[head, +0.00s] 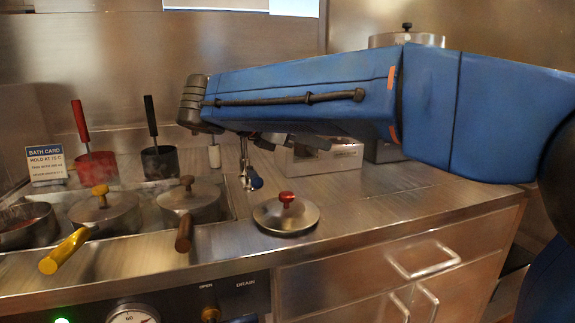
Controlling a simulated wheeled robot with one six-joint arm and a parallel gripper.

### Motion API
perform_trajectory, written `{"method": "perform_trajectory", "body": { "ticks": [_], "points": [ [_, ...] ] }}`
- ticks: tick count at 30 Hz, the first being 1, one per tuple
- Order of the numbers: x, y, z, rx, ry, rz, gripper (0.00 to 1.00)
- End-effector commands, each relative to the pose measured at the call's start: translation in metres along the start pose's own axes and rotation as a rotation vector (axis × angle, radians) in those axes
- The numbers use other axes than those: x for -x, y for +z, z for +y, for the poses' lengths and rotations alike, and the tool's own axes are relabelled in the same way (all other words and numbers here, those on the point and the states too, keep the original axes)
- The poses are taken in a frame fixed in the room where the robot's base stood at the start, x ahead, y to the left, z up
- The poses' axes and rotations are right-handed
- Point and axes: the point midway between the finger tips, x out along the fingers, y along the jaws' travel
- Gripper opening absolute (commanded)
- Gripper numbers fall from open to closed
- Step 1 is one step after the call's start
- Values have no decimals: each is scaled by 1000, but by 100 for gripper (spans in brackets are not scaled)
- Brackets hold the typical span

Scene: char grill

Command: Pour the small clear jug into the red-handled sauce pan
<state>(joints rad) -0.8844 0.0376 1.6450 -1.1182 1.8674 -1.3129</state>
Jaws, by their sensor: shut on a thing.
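An open pan (25,226) with reddish contents sits in the bath at the far left. Its handle does not show, so I cannot confirm that it is the red-handled sauce pan. A lid with a red knob (286,216) lies on the counter, apart from the pans. My blue arm reaches left across the counter, its grey wrist at the left end. Dark parts under the arm seem to belong to my gripper (268,140), but its fingers are hidden. I cannot make out the small clear jug or anything in my gripper.
Two lidded pans, yellow-handled (105,213) and brown-handled (188,201), sit in the bath. Behind them stand a red holder (97,168) and a dark one (160,163), each with an upright handle. A pale box (322,158) stands behind the arm. The counter's right front is clear.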

Motion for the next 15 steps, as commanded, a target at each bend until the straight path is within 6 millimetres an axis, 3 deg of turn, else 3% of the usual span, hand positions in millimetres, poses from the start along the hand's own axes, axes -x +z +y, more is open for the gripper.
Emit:
{"method": "perform_trajectory", "body": {
  "ticks": [12,15],
  "points": [
    [-21,-51,0,3,0,-1,0],
    [-23,-56,0,2,0,0,0]
  ]
}}
